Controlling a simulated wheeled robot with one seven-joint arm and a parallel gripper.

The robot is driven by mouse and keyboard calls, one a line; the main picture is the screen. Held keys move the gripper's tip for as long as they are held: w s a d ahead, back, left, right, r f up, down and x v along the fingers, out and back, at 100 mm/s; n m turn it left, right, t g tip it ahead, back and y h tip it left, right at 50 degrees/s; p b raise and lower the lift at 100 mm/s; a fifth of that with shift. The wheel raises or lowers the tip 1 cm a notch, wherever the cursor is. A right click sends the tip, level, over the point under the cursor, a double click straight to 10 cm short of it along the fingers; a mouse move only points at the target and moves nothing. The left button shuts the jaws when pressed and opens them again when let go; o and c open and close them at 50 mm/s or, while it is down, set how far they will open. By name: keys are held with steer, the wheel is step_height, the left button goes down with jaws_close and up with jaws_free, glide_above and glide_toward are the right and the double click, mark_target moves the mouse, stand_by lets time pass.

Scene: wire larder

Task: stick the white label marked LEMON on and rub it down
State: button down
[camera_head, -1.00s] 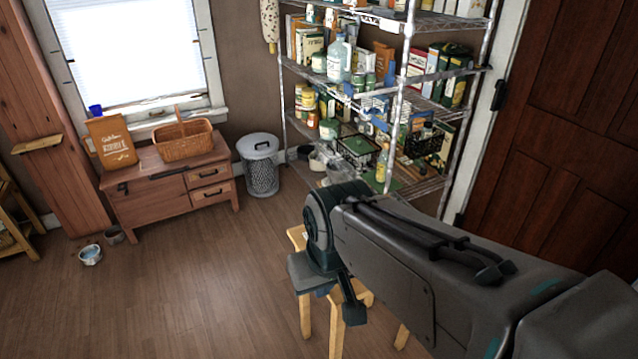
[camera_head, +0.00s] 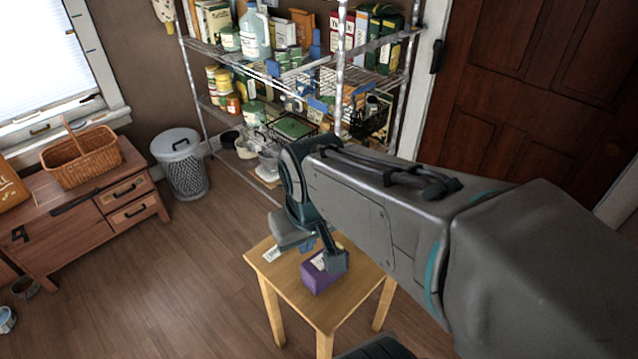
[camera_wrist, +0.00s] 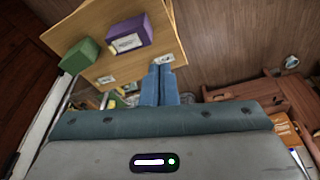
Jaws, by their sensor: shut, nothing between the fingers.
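My gripper (camera_wrist: 160,72) is shut and empty, its blue fingers close together above the edge of a small wooden table (camera_head: 276,281). In the head view its fingers (camera_head: 307,246) are partly hidden by my wrist. A purple box (camera_head: 319,279) stands on the table; in the wrist view the purple box (camera_wrist: 128,33) has a white label (camera_wrist: 127,42) on it. Another white label (camera_wrist: 165,59) lies near the table edge by my fingertips, and one more white label (camera_wrist: 105,80) lies beyond it. The print on the labels is too small to read.
A green box (camera_wrist: 80,55) also stands on the table. A loaded wire shelf (camera_head: 340,68) stands behind the table. A lidded bin (camera_head: 181,165) and a low cabinet with a basket (camera_head: 82,160) are at the left. The floor between is clear.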

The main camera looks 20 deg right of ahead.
steer(key=n+g+p, duration=0.2)
steer(key=p, duration=0.1)
glide_above(319, 263)
steer(key=s+a, duration=0.1)
steer(key=s, duration=0.2)
step_height(319, 263, down, 4)
steer(key=f, duration=0.1)
steer(key=shift+n+g, duration=0.4)
steer(key=shift+n, duration=0.5)
steer(key=shift+w+d+f+b, duration=0.5)
steer(key=shift+w+d+f, duration=0.3)
steer(key=shift+f, duration=1.45)
steer(key=shift+w+d+f+b, duration=0.6)
steer(key=shift+d+f, duration=0.3)
steer(key=shift+f, duration=1.4)
steer(key=shift+w+d+f+b, duration=0.45)
steer(key=shift+w+d+f, duration=0.35)
steer(key=shift+f, duration=1.45)
steer(key=shift+f, duration=0.15)
steer(key=shift+f+b, duration=1.65)
steer(key=shift+f, duration=0.25)
steer(key=shift+s, duration=0.1)
steer(key=shift+s+a+b, duration=0.2)
steer(key=shift+s+a, duration=0.1)
steer(key=shift+a, duration=0.7)
steer(key=shift+s+a+b, duration=0.2)
steer(key=shift+s+a, duration=0.05)
steer(key=shift+a, duration=0.7)
